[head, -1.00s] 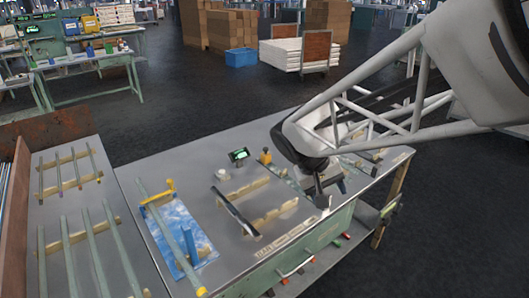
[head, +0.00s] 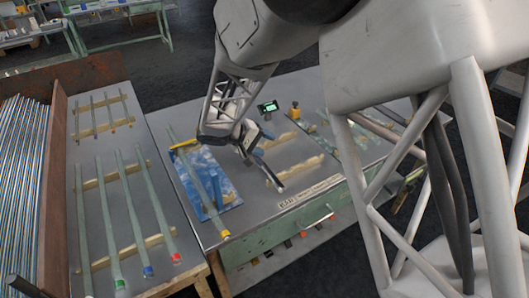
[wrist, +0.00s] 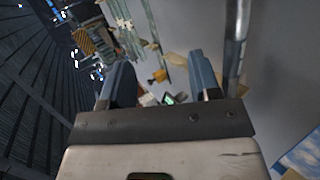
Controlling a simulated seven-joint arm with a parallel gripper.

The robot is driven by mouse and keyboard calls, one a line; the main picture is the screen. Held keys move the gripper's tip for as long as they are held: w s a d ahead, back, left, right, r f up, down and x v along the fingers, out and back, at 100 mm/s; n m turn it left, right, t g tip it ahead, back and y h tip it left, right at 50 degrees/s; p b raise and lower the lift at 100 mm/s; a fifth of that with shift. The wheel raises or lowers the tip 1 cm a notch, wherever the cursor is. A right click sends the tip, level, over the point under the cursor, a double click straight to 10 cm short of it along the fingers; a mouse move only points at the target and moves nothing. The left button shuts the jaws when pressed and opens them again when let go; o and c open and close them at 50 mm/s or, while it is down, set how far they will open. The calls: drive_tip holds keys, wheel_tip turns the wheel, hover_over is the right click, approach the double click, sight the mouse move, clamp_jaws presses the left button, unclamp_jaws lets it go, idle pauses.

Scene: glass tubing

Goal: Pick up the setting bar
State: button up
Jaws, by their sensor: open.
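The setting bar appears to be the dark, slim bar (head: 272,177) on the grey bench, right of the blue mat. Its near end shows in the head view; its far part is hidden behind my gripper. My gripper (head: 258,148) is open, over or beside the bar's far part. In the wrist view a shiny grey bar (wrist: 236,45), probably the same one, runs just outside the right finger. The space between the fingers (wrist: 160,85) holds nothing that I can see. Whether a finger touches the bar, I cannot tell.
A glass tube (head: 206,178) lies over the blue mat (head: 228,193), left of my gripper. Pale wooden rests (head: 304,168) and a ruler strip (head: 312,192) lie to the right. A green-lit display (head: 268,107) stands behind. More tubes (head: 154,205) lie on the left table.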

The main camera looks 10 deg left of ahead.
sight(259, 162)
drive_tip(key=a+f+t, duration=0.1)
drive_tip(key=a+f, duration=0.1)
drive_tip(key=a, duration=0.1)
drive_tip(key=a+f+n+t, duration=0.1)
drive_tip(key=a+f, duration=0.2)
drive_tip(key=a, duration=0.1)
drive_tip(key=a+f+t, duration=0.1)
drive_tip(key=a+f, duration=0.1)
drive_tip(key=a, duration=0.2)
drive_tip(key=shift+a+f+n, duration=0.2)
drive_tip(key=shift+n, duration=0.2)
drive_tip(key=shift+d, duration=0.1)
drive_tip(key=shift+x, duration=1.25)
drive_tip(key=shift+w+f, duration=0.1)
drive_tip(key=shift+x, duration=2.5)
drive_tip(key=shift+c, duration=0.5)
clamp_jaws()
